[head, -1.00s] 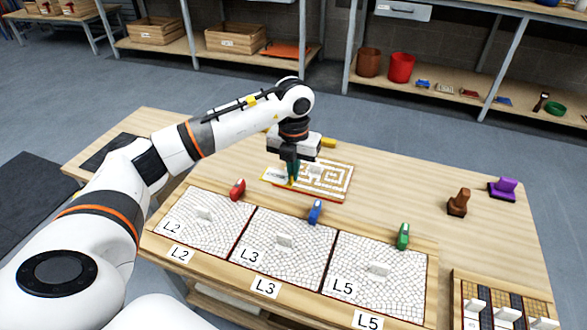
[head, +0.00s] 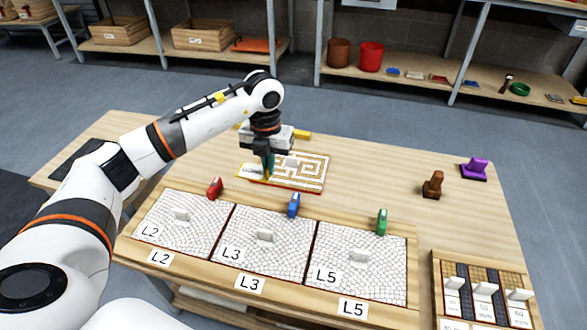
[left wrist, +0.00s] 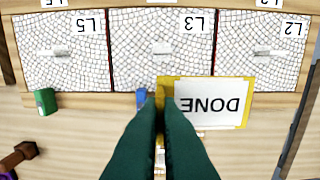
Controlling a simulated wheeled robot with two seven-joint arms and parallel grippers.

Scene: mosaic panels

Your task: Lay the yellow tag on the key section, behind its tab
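The yellow tag (head: 249,171) is a white card with a yellow border. It reads DONE, upside down in the left wrist view (left wrist: 212,103). The section with the gold key-pattern meander (head: 312,174) lies on the table behind the three panels, with an upright white tab (head: 292,162) on it. My left gripper (head: 266,175) has dark green fingers, shut on the tag's yellow edge near the section's left side. The fingertips (left wrist: 161,104) also show in the left wrist view. Whether the tag touches the section I cannot tell. My right gripper is out of view.
White panels L2 (head: 181,232), L3 (head: 255,255) and L5 (head: 352,283) lie in a front tray, with red (head: 215,188), blue (head: 294,205) and green (head: 382,222) pieces behind. Brown (head: 433,185) and purple (head: 474,169) stamp-like objects stand right. The table between is clear.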

